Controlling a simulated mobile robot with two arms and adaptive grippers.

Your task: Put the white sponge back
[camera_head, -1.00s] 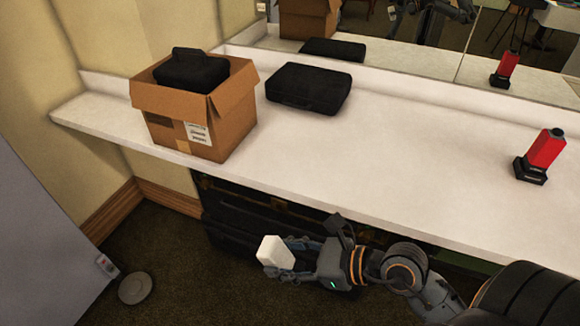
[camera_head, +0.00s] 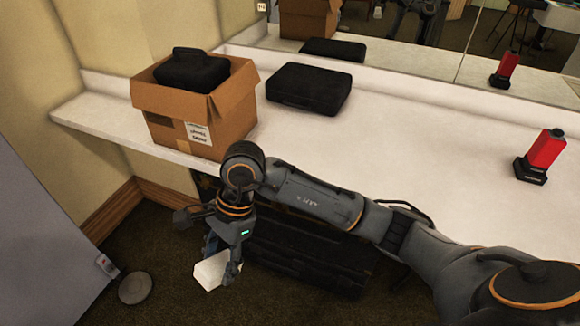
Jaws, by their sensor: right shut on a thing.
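The white sponge (camera_head: 211,271) is a small pale block in the lower middle of the head view. My right gripper (camera_head: 221,266) is shut on it and points down, in front of the counter and over the dark carpet. Part of the sponge is hidden behind a finger. How high it hangs above the floor I cannot tell. My left gripper is not in view.
A white counter (camera_head: 400,160) runs along the mirror wall. On it stand an open cardboard box (camera_head: 215,115) with a black case (camera_head: 190,70) in it, another black case (camera_head: 309,88) and a red device (camera_head: 541,155). Black cases (camera_head: 310,255) lie below. A round disc (camera_head: 134,288) lies on the floor.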

